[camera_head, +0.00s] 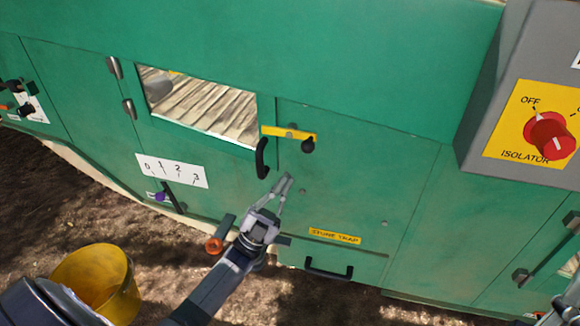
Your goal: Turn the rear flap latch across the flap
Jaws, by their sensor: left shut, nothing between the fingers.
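A yellow latch bar (290,133) with a black knob (308,146) is on the green machine side. It lies nearly level, with its left end over the seam beside the windowed door. I cannot tell for certain that this is the rear flap latch. A black curved handle (262,160) hangs just left of that seam. My left gripper (281,188) is shut and empty, pointing up at the panel below the knob. It appears apart from the latch. My right gripper is out of view.
A "STONE TRAP" label (335,236) and black handle (328,272) are low on the panel. An orange knob (214,245) is left of my wrist. A yellow bucket (120,285) stands lower left. A grey isolator box (490,95) juts out at right.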

